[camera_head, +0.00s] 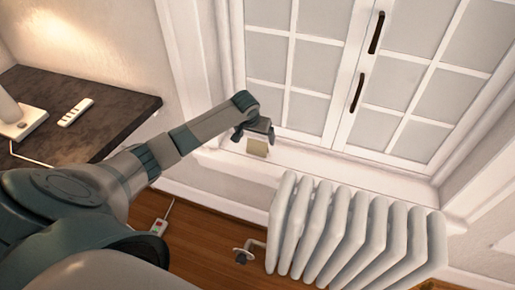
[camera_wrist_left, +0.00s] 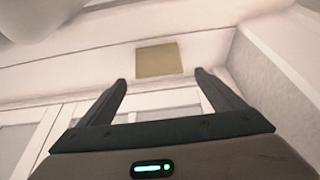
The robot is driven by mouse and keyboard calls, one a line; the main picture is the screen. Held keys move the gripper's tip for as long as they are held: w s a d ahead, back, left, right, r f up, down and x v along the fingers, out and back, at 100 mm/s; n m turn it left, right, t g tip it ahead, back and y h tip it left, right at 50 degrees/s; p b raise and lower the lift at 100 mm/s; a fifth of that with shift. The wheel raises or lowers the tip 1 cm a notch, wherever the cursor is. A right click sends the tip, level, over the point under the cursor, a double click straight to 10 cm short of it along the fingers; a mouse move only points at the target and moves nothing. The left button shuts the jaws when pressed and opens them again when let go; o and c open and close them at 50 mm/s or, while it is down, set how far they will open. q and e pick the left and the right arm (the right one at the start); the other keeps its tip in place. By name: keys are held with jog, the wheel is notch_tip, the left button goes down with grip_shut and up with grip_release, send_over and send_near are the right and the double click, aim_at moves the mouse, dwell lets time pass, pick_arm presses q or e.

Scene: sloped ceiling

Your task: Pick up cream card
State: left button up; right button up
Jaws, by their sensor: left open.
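The cream card (camera_head: 257,147) is a small flat yellowish rectangle at the white window sill, below the glazed window. It also shows in the left wrist view (camera_wrist_left: 159,60), just beyond the fingertips and centred between them. My left gripper (camera_head: 254,138) is open, right by the card in the head view. Its two dark fingers (camera_wrist_left: 160,77) stand wide apart in the wrist view with nothing between them. Whether a finger touches the card I cannot tell. My right gripper is in neither view.
The white window sill (camera_head: 222,160) runs under the window (camera_head: 330,60) with its dark handles. A white ribbed radiator (camera_head: 350,230) stands in front, to the right. A dark desk (camera_head: 85,115) at the left holds a white remote (camera_head: 76,112) and a lamp base (camera_head: 22,122).

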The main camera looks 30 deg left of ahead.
aim_at(257, 141)
pick_arm(q)
jog(key=shift+w+f, duration=0.15)
jog(key=shift+f, duration=0.45)
jog(key=shift+x, duration=1.95)
jog(key=shift+c, duration=0.3)
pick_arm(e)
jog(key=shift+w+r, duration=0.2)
pick_arm(q)
jog(key=c, duration=1)
